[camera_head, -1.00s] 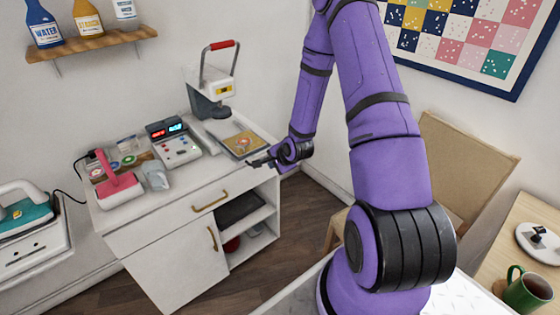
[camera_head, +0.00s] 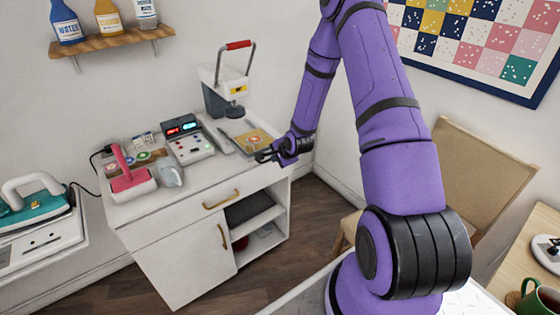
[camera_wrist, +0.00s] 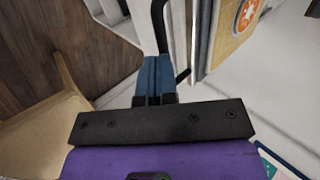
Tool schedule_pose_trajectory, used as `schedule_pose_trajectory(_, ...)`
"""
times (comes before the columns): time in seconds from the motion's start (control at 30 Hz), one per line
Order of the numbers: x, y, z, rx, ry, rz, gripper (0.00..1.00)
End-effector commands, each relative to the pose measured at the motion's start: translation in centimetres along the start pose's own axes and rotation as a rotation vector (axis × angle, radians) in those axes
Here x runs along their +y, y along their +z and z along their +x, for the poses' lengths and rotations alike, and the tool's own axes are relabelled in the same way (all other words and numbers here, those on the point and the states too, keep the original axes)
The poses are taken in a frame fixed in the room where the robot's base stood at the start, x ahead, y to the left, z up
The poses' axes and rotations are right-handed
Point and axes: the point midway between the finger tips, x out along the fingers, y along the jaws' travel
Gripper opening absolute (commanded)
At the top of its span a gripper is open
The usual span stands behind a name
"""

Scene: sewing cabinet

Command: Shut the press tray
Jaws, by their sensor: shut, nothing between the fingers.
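The press (camera_head: 222,98) stands at the back of the white cabinet top, with a red-handled lever raised. Its tray (camera_head: 268,134) is out in front of the press. It carries a tan sheet with an orange round badge, which also shows in the wrist view (camera_wrist: 247,15). My gripper (camera_head: 262,156) is shut and empty at the tray's front side, low over the cabinet's right edge. In the wrist view its blue fingers (camera_wrist: 153,68) lie beside a dark bar (camera_wrist: 159,22) in front of the tray's dark edge (camera_wrist: 205,35). I cannot tell whether they touch it.
A control box (camera_head: 187,142) with red and blue displays stands left of the press. The cabinet's right shelves are open. A wooden chair (camera_head: 480,180) stands to the right.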

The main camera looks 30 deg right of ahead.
Motion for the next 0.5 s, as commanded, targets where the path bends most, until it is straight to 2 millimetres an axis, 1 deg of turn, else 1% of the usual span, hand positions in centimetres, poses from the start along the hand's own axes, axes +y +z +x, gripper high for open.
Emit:
schedule_pose_trajectory(0.3, -5.4, -0.1, 4.7, 0.000, -0.003, 0.001, 0.00)
schedule_pose_trajectory(0.5, -8.6, -0.1, 7.4, 0.000, -0.002, 0.002, 0.00)
